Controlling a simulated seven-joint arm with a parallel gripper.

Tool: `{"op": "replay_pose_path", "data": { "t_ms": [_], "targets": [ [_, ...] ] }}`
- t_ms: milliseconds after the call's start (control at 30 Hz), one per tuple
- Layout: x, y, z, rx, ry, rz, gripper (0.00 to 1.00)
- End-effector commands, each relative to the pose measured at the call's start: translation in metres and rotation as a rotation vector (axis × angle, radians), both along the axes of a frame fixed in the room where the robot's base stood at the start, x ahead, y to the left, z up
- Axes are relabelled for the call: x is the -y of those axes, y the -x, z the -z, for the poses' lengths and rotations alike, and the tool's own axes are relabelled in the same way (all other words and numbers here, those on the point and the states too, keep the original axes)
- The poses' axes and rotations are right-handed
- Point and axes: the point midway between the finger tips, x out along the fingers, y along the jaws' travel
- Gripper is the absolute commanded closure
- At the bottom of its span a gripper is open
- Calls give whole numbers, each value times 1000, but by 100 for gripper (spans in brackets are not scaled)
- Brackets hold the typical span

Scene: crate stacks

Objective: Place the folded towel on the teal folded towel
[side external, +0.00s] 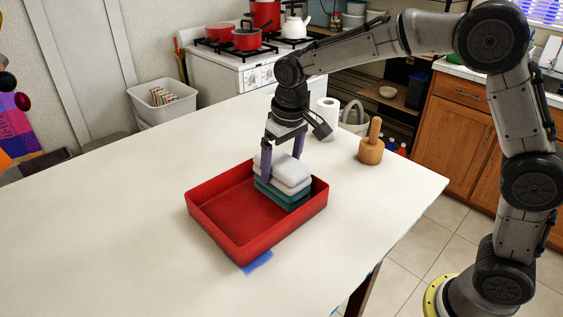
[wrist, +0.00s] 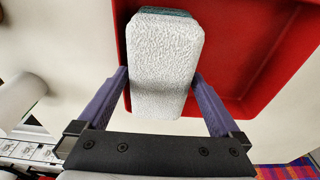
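A white folded towel (side external: 287,165) is at the top of a stack inside the red crate, between the fingers of my gripper (side external: 282,162). In the wrist view my gripper (wrist: 160,78) has one finger against each long side of the white towel (wrist: 165,60), with no clear gap. Another white layer lies directly below it in the side view. The teal folded towel (side external: 277,194) is under the white layers, near the crate's back right corner. A sliver of teal (wrist: 165,12) shows past the white towel's far end. Whether the top towel touches the layer below is hard to tell.
The red crate (side external: 219,230) is empty in its left and front part. A blue patch (side external: 258,263) lies by its front corner. A wooden mallet-like object (side external: 371,150) and a paper roll (side external: 326,119) stand behind and right. The white table is clear at left.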

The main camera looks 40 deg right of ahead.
Motion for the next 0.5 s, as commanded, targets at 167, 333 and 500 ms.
{"op": "replay_pose_path", "data": {
  "t_ms": [167, 333, 500],
  "targets": [
    [0, 0, -3, 1, 0, 0, 0],
    [0, 2, -23, 4, -1, 0, 0],
    [0, 7, -57, 5, -1, 0, 0]
  ]
}}
